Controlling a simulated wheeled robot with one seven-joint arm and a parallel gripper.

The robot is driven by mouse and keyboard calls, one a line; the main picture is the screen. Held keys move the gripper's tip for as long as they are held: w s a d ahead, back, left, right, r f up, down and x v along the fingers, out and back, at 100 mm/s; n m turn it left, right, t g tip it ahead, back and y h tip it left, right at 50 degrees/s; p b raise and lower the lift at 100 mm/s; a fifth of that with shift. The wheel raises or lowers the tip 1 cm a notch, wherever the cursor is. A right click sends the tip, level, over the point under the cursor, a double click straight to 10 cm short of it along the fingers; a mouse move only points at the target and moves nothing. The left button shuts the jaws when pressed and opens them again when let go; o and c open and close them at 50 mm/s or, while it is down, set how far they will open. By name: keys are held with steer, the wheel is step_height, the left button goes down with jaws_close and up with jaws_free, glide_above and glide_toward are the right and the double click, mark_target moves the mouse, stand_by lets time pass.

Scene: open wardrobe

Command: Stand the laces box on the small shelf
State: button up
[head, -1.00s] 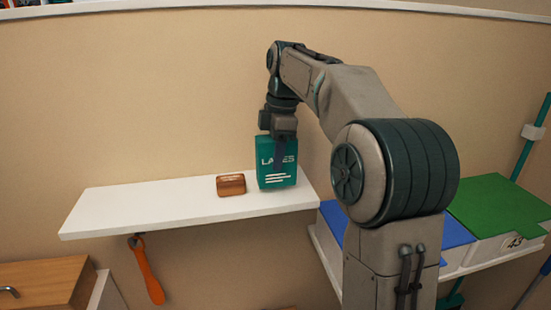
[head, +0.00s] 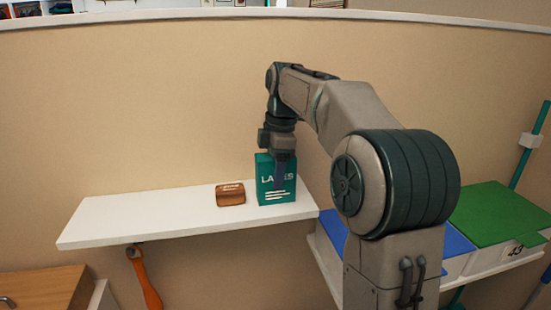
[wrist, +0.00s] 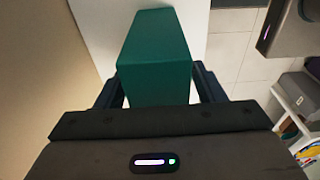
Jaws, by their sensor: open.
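The laces box (head: 264,194) is teal with white lettering and stands upright on the small white shelf (head: 130,221), near the shelf's right end. My gripper (head: 279,172) is above and around the box, with one finger in front of its face. In the wrist view the teal box (wrist: 155,72) stands between the two fingers of my gripper (wrist: 158,88). The jaws are open, one finger on each side of the box. The box's underside is hidden.
A small brown wooden block (head: 230,195) sits on the shelf just left of the box. An orange-handled tool (head: 146,280) hangs below the shelf. Lidded boxes, one green (head: 497,212) and one blue (head: 455,243), stand at the right. The shelf's left half is clear.

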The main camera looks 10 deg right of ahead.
steer(key=r, duration=0.4)
steer(key=d+r+p, duration=0.1)
steer(key=r, duration=0.7)
steer(key=shift+d+p, duration=0.3)
steer(key=shift+a, duration=0.1)
steer(key=shift+s+a+f+m, duration=0.1)
steer(key=shift+s+a+m, duration=0.05)
steer(key=shift+s+m, duration=0.15)
steer(key=s+f+m+t+h, duration=0.1)
steer(key=s+f+m+t, duration=0.2)
steer(key=s+f+m, duration=1.4)
steer(key=s+f, duration=0.4)
steer(key=s, duration=0.4)
steer(key=shift+s+f+t, duration=0.25)
steer(key=shift+s+t, duration=0.05)
steer(key=shift+t, duration=0.1)
